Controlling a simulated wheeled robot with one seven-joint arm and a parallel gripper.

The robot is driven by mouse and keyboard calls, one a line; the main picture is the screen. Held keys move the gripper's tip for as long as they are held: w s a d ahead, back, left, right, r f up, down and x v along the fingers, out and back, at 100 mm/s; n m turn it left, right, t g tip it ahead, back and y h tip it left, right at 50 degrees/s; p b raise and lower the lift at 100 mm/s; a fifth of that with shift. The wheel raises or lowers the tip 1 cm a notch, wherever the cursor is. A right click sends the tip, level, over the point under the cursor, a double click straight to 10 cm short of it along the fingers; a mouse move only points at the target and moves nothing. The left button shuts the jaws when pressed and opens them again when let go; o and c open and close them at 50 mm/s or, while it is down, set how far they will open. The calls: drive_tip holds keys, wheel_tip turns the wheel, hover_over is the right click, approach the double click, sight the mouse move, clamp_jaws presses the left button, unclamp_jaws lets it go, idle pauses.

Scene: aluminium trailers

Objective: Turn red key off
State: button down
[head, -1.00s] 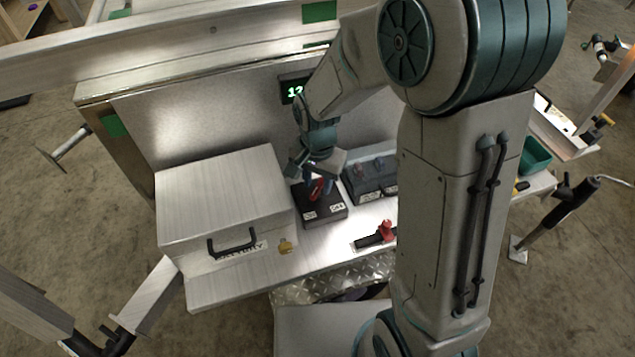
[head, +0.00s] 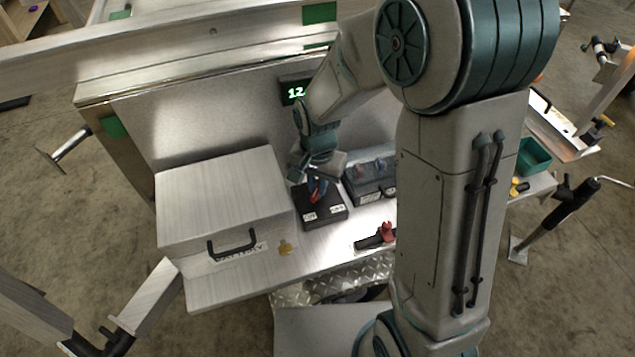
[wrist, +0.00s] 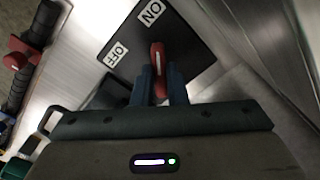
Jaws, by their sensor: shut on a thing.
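The red key (wrist: 158,60) stands on a black switch box (wrist: 196,48) on the workbench. In the wrist view, white labels "ON" (wrist: 150,12) and "OFF" (wrist: 117,55) sit beside it, and the key's white-marked end points roughly towards "ON". My gripper (wrist: 160,76) is shut on the red key, with one blue finger on each side. In the head view, my gripper (head: 317,184) reaches down over the black box (head: 322,215), hiding most of the key.
A metal case with a black handle (head: 220,190) stands left of the box. A dark battery-like unit (head: 370,182) is close on the right. A red-and-black clamp or lever (head: 378,236) lies in front. A lit green display (head: 295,92) is on the back panel.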

sight(317, 188)
drive_tip(key=n, duration=0.8)
drive_tip(key=shift+r+n+p, duration=0.1)
drive_tip(key=shift+n+p, duration=0.2)
drive_tip(key=shift+p, duration=0.1)
drive_tip(key=n+p, duration=0.1)
drive_tip(key=n, duration=0.3)
drive_tip(key=shift+n+p, duration=0.85)
drive_tip(key=shift+n, duration=1.45)
drive_tip(key=c, duration=1.4)
unclamp_jaws()
drive_tip(key=shift+c, duration=0.2)
wheel_tip(317, 188, up, 14)
drive_tip(key=p, duration=0.1)
drive_tip(key=shift+p, duration=0.4)
